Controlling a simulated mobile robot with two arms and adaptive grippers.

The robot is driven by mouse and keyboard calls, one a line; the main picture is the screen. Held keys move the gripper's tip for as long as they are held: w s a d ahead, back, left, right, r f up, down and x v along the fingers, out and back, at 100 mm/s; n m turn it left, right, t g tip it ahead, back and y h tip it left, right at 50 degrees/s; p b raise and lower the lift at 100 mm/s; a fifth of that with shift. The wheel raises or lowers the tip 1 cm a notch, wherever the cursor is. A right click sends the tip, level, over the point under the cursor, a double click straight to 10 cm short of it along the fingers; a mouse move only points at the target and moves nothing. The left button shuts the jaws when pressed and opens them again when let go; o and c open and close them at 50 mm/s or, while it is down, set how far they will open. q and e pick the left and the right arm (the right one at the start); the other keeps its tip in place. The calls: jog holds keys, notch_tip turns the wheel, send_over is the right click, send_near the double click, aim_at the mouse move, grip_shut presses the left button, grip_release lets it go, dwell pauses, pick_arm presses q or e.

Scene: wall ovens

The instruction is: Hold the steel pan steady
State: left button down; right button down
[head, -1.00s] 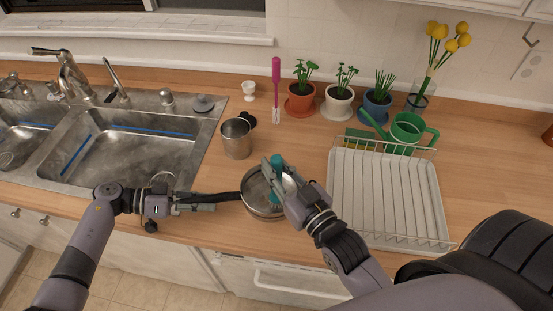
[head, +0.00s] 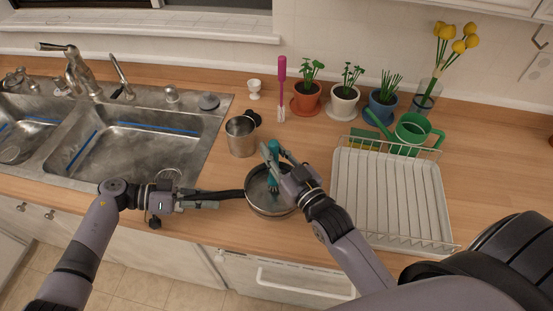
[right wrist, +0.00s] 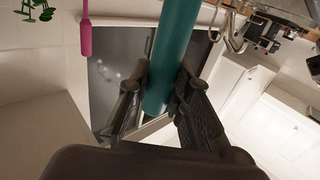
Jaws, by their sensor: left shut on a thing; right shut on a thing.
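The steel pan (head: 259,190) stands on the wooden counter in front of the metal cup, its black handle (head: 232,194) pointing left. My left gripper (head: 215,197) is shut on the handle. My right gripper (head: 273,162) is over the pan's right side, shut on a teal-handled brush (head: 274,152). The brush's lower end is inside the pan, and my gripper hides part of the pan. In the right wrist view the teal handle (right wrist: 173,50) sits between the two fingers.
A metal cup (head: 241,138) stands just behind the pan. The double sink (head: 110,150) is at the left. A white dish rack (head: 390,190) is close on the right. Potted plants (head: 344,100), a pink brush (head: 281,90) and a green watering can (head: 412,130) line the back.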

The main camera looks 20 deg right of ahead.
jog(key=shift+w+d, duration=0.1)
jog(key=shift+w, duration=0.4)
jog(key=shift+s+a, duration=0.65)
jog(key=shift+s, duration=3.2)
jog(key=shift+w, duration=3.85)
jog(key=s+a, duration=0.1)
jog(key=s, duration=0.6)
notch_tip(320, 180, up, 8)
jog(key=shift+s, duration=0.2)
jog(key=shift+a, duration=0.1)
